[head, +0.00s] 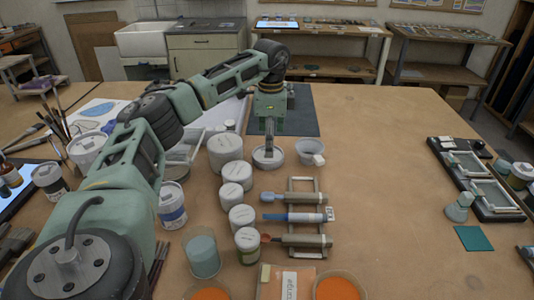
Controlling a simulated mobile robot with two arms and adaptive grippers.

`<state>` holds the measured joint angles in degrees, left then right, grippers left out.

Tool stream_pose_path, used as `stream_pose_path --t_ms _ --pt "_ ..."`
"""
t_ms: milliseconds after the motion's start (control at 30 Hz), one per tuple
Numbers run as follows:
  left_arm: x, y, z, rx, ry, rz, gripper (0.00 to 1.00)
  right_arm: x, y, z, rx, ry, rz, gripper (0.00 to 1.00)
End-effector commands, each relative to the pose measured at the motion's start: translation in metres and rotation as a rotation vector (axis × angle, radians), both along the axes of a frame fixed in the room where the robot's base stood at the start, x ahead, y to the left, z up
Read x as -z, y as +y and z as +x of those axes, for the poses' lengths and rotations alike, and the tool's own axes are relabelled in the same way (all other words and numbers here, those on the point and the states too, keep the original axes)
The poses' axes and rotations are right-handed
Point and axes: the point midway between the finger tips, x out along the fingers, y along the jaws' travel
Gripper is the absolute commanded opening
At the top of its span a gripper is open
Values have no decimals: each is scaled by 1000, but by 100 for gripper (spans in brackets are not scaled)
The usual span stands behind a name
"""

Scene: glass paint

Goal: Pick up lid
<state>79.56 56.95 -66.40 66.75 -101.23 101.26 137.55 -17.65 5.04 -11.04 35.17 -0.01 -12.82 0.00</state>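My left arm reaches in from the lower left across the table. Its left gripper (269,147) points straight down at a round, pale grey lid-like piece (261,163). The fingers meet or overlap the middle of this piece. I cannot tell whether they grip it, or whether the piece lies on the table or on a low container. Several tubs with pale lids stand in a row just left of it, the largest (225,146) at the back. My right gripper is not in view.
A small clear cup (311,153) stands close on the right of the gripper. A rack (300,184) with several tools lies in front. Glasses of teal (202,254) and orange (338,288) paint stand nearer. The table right of the rack is mostly clear up to the frames (483,180).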

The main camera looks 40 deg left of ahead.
Motion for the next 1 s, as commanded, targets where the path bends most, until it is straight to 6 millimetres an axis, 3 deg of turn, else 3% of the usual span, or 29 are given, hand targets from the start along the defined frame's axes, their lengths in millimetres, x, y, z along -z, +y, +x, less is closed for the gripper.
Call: stream_pose_path --t_ms 300,600,1000 --pt "42 5 -4 -2 2 1 92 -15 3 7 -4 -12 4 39" --pt "47 5 -4 -1 -1 1 91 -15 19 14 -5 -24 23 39" --pt "47 5 -4 -1 -1 1 56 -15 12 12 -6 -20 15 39"
